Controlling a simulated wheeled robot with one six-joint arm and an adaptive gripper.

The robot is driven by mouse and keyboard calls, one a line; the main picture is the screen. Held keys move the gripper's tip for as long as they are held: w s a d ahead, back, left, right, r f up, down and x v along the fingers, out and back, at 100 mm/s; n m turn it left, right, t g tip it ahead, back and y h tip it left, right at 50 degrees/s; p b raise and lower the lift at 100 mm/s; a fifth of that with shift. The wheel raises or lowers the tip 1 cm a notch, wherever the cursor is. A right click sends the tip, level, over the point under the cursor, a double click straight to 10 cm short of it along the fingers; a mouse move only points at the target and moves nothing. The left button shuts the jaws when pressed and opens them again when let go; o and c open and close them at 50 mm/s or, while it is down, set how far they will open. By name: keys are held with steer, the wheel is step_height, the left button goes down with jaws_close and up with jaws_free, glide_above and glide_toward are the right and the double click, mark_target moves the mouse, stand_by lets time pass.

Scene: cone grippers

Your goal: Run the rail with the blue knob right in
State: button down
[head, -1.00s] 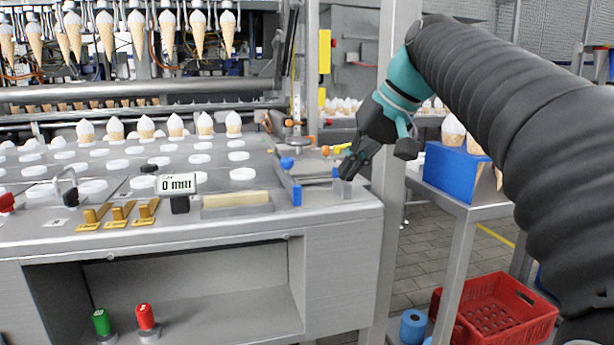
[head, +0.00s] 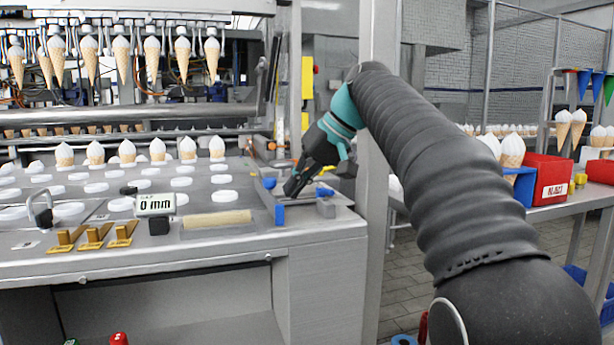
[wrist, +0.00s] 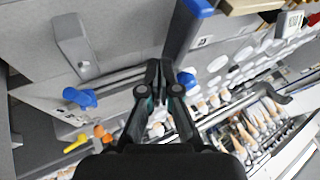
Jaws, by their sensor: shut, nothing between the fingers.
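The rail (wrist: 184,30) is a dark bar with a blue near end (head: 279,214), running front to back on the machine top. A blue knob (head: 269,183) stands at its far end and also shows in the wrist view (wrist: 186,80). My gripper (head: 289,193) is shut and empty, pointing down just right of the rail in the head view. In the wrist view its fingertips (wrist: 157,64) are close to the rail's side; I cannot tell if they touch. A second blue knob (head: 325,192) lies farther right, away from the fingers.
A grey bracket (head: 325,208) stands at the right end of two rods (wrist: 118,80). A display (head: 155,204) left of the rail reads 0 mm. White discs and upright cones (head: 187,148) fill the deck behind. A post (head: 374,220) stands right.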

mark_target(274, 196)
steer(key=shift+x, duration=1.4)
steer(key=shift+s+a, duration=0.2)
steer(key=shift+a, duration=0.45)
steer(key=shift+s+a, duration=0.2)
steer(key=shift+a, duration=0.45)
steer(key=p+v, duration=0.3)
steer(key=v, duration=0.7)
steer(key=s+d+f+m+t+h, duration=0.1)
steer(key=s+d+f+h, duration=0.1)
steer(key=s+d+f, duration=0.3)
steer(key=s+d+f+m+t+h, duration=0.1)
steer(key=s+d+f, duration=0.3)
steer(key=s+f, duration=0.9)
steer(key=s+d+f+m+h, duration=0.2)
steer(key=s+d+f, duration=0.3)
steer(key=s+f, duration=0.4)
step_height(274, 196, down, 5)
steer(key=shift+s+d+r+m+t+h, duration=0.1)
steer(key=shift+s+d+m+t+h, duration=0.2)
steer(key=shift+h, duration=0.6)
